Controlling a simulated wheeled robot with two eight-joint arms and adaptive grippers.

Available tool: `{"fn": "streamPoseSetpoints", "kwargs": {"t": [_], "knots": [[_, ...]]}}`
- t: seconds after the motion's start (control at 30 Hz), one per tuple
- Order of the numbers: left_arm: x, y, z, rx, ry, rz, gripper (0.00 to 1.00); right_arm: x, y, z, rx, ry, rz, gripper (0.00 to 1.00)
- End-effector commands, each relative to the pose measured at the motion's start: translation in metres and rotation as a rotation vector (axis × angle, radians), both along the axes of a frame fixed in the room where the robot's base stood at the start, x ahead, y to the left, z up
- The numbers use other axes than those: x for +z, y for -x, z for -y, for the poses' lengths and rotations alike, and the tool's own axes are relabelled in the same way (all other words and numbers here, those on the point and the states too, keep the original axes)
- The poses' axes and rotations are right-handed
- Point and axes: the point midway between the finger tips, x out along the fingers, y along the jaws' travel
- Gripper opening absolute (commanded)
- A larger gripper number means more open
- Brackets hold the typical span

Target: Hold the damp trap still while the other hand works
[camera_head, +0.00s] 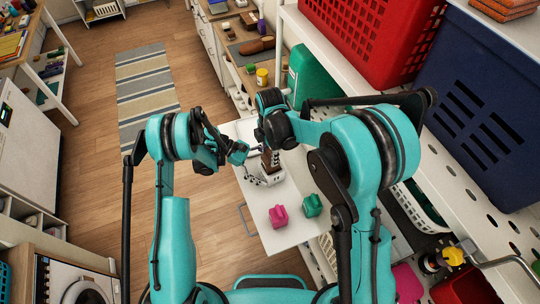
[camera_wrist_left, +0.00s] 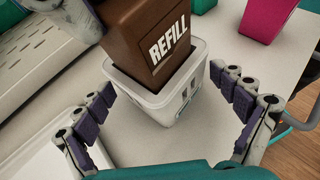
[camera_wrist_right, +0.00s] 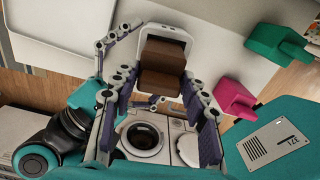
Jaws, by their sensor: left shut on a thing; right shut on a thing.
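The damp trap is a white tub (camera_head: 272,178) on the white tabletop, upright in the left wrist view (camera_wrist_left: 152,104). The right fingertips are partly hidden in the head view.
A pink object (camera_head: 278,216) and a green object (camera_head: 312,205) stand on the table's near side. A shelf with a red crate (camera_head: 365,35) and a blue crate (camera_head: 480,100) rises close on the right. Open floor with a striped rug (camera_head: 147,95) lies left.

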Motion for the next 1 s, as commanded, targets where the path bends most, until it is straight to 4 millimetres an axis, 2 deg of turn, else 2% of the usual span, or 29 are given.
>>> {"fn": "streamPoseSetpoints", "kwargs": {"t": [0.2,0.27,0.47,0.57,0.6,0.8,0.9,1.0], "knots": [[0.000,0.000,0.001,-0.001,0.000,0.000,0.79,0.012,0.000,-0.001,0.001,-0.003,0.001,0.21],[0.000,0.000,0.001,-0.001,0.000,0.000,0.75,0.015,0.000,-0.001,0.001,-0.003,0.001,0.21],[0.000,0.000,0.000,0.000,0.000,0.000,0.41,0.024,0.000,0.000,0.001,-0.001,0.000,0.21],[0.000,0.000,0.000,0.000,0.000,0.000,0.13,0.026,0.000,0.000,0.000,0.000,0.000,0.21],[0.000,0.000,0.000,0.000,0.000,0.000,0.01,0.027,0.000,0.000,0.000,0.000,0.000,0.21],[0.000,0.000,0.000,0.000,0.000,0.000,0.00,0.027,0.000,0.000,0.000,0.000,0.000,0.21],[0.000,0.000,0.000,0.000,0.000,0.000,0.23,0.027,0.000,0.000,0.000,0.000,0.000,0.21],[0.000,0.000,0.000,0.000,0.000,0.000,0.23,0.027,0.000,0.000,0.000,0.000,-0.001,0.21]]}}
